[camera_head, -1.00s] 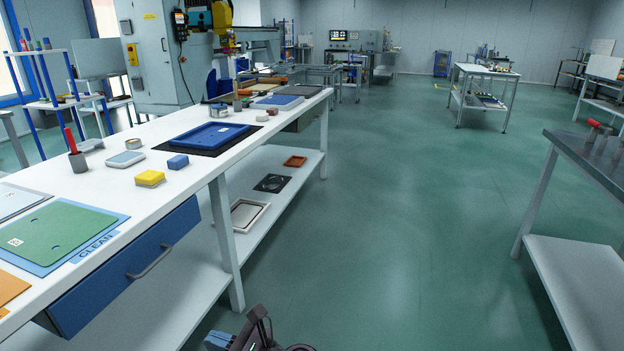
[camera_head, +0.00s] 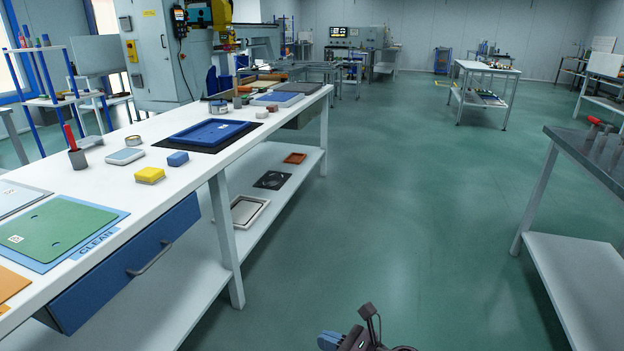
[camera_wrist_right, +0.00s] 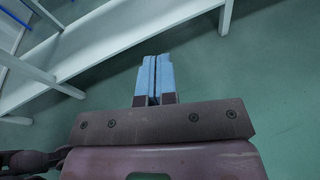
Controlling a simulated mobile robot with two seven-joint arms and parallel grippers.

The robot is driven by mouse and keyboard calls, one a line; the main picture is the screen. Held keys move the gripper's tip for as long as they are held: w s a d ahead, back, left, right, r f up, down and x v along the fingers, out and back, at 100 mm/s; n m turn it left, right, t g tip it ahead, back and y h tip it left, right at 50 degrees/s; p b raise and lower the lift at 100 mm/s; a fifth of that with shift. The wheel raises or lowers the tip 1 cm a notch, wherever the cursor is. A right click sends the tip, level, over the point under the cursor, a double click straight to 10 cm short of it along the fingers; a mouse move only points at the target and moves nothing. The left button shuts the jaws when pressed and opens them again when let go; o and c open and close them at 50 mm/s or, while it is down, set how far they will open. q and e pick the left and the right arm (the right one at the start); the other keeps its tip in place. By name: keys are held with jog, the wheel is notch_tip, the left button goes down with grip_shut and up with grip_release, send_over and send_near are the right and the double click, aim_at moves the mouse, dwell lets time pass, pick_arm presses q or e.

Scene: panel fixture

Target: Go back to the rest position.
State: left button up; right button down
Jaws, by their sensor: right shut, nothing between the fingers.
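My right gripper (camera_head: 328,340) shows at the bottom edge of the head view, low over the green floor and to the right of the white bench. In the right wrist view its two blue fingers (camera_wrist_right: 154,78) lie side by side, shut with nothing between them. Green floor and the bench's white frame show beyond the fingertips. My left gripper is not in either view.
The long white bench (camera_head: 110,190) on the left bears a blue tray (camera_head: 210,132), a yellow sponge (camera_head: 149,175) and a green panel (camera_head: 60,228). A grey-topped table (camera_head: 590,160) stands at the right. The floor between them (camera_head: 390,200) is clear.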

jog(key=s+d+f+m+t+h, duration=0.15)
jog(key=s+d+m+h, duration=0.35)
jog(key=s+d+m, duration=0.8)
jog(key=s+d+f+m+t+h, duration=0.1)
jog(key=s+d+f+m+h, duration=0.25)
jog(key=s+d+m, duration=0.95)
jog(key=s+d+r+m+g+h, duration=0.1)
jog(key=s+r+m, duration=0.1)
jog(key=s+m, duration=0.45)
jog(key=s+d+r+m+g+h, duration=0.1)
jog(key=s+r+m+h, duration=0.15)
jog(key=s+m, duration=0.4)
jog(key=shift+a+m+t, duration=0.55)
jog(key=shift+a+m, duration=1.55)
jog(key=shift+a, duration=0.5)
pick_arm(q)
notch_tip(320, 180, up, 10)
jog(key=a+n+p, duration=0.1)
jog(key=p, duration=1.4)
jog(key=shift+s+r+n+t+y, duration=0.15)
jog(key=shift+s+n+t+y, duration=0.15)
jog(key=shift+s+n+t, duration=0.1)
pick_arm(e)
notch_tip(320, 180, up, 10)
jog(key=d+m+t+h, duration=0.1)
jog(key=shift+m, duration=0.4)
jog(key=shift+w, duration=0.1)
